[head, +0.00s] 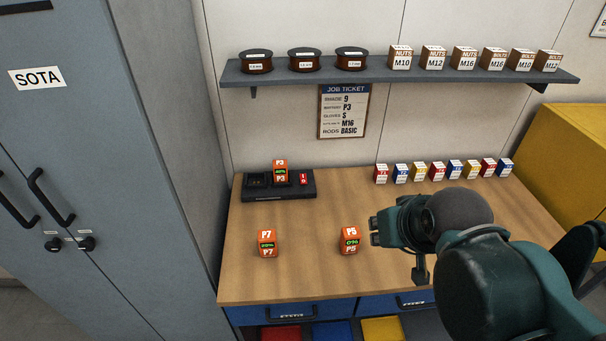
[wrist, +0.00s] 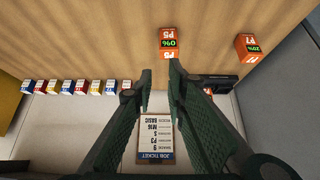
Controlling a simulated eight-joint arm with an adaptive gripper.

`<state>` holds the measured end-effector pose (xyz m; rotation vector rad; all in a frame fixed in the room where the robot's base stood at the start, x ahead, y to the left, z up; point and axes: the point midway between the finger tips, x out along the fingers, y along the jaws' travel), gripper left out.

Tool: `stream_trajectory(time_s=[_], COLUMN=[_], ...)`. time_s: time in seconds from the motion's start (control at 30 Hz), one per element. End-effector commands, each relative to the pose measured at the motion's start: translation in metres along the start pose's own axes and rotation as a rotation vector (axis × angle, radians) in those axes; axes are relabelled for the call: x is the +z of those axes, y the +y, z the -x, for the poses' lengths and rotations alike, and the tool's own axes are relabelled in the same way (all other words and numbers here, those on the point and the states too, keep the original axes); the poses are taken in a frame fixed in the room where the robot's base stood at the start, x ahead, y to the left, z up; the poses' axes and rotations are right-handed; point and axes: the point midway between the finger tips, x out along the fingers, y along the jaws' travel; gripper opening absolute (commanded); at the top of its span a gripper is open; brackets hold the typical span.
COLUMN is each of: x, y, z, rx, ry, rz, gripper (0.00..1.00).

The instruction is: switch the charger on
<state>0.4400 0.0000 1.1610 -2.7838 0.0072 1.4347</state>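The black charger (head: 250,191) sits at the back left of the wooden bench. An orange battery P3 (head: 280,172) stands in one bay; the bay to its left looks empty. A red switch (head: 303,179) is at the charger's right end; its position is too small to tell. My gripper (head: 375,230) is above the bench, right of battery P5 (head: 349,240) and in front and right of the charger. In the wrist view my gripper (wrist: 159,72) has its fingers apart with nothing between them. The charger (wrist: 216,80) is partly hidden there behind a finger.
Battery P7 (head: 267,243) stands at the front left of the bench (head: 310,275). Several small boxes (head: 438,172) line the back right. A shelf (head: 380,76) with spools and boxes and a job ticket (head: 344,111) are above. A grey cabinet (head: 130,130) stands left.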

Motion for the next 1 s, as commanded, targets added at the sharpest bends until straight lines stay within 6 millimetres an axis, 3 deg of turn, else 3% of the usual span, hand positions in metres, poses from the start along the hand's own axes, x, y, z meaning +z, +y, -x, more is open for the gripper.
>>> stream_trajectory(time_s=[0.1,1.0], x=[-0.006,-0.104], y=[-0.001,-0.023], z=[0.0,-0.023], rx=[-0.001,0.004], ry=[-0.003,-0.068], rz=[-0.018,-0.397], gripper=[0.0,0.0])
